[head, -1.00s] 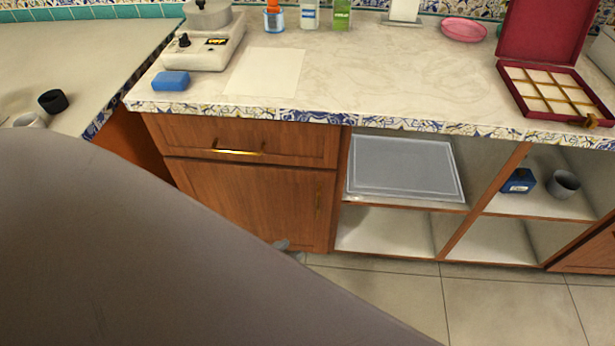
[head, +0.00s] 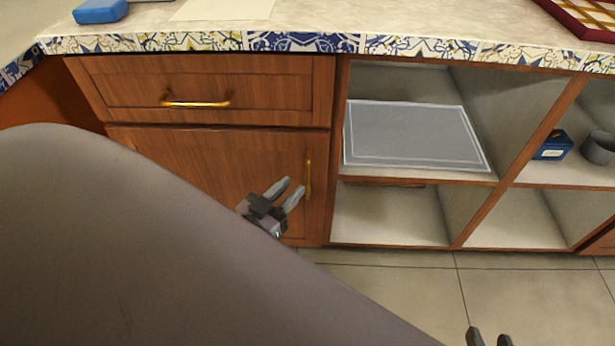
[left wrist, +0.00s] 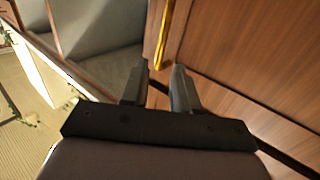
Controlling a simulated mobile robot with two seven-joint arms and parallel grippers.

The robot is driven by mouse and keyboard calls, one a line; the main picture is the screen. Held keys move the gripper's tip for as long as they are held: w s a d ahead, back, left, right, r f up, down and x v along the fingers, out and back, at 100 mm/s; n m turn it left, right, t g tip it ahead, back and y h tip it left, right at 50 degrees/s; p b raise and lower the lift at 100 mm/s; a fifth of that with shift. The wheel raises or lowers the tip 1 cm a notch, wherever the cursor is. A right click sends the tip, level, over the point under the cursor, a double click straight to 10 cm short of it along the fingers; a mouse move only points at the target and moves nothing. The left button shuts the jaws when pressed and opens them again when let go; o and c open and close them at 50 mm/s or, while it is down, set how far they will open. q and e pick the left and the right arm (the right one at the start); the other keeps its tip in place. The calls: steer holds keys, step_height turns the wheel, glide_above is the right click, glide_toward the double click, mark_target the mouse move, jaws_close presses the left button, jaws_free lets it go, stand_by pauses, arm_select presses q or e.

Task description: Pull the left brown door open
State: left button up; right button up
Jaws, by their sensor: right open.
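The left brown door (head: 215,165) is shut, below a drawer. Its upright brass handle (head: 308,175) is near its right edge. My left gripper (head: 293,186) is in front of the door, just left of and slightly below the handle in the head view, with its fingers apart and empty. In the left wrist view, the handle (left wrist: 163,38) lies beyond the gap between the fingertips (left wrist: 160,68), not between them. My right gripper (head: 490,338) shows only as two separated fingertips at the bottom edge, over the floor. My left arm hides the lower left of the door.
The drawer (head: 195,85) above has a horizontal brass handle (head: 197,103). Open shelves to the right hold a grey panel (head: 415,137), a blue box (head: 553,146) and a grey cup (head: 600,148). The tiled floor (head: 390,290) in front is clear.

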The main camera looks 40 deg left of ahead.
arm_select(q)
steer(key=b, duration=0.2)
glide_above(307, 195)
steer(key=shift+w+a, duration=0.1)
steer(key=shift+w, duration=0.2)
arm_select(e)
steer(key=shift+w+a+f+m+y, duration=0.15)
steer(key=shift+a+y, duration=0.05)
steer(key=shift+a, duration=0.2)
steer(key=shift+w+a+f+m+y, duration=0.15)
steer(key=shift+a+y, duration=0.05)
steer(key=shift+a, duration=0.2)
arm_select(q)
jaws_close()
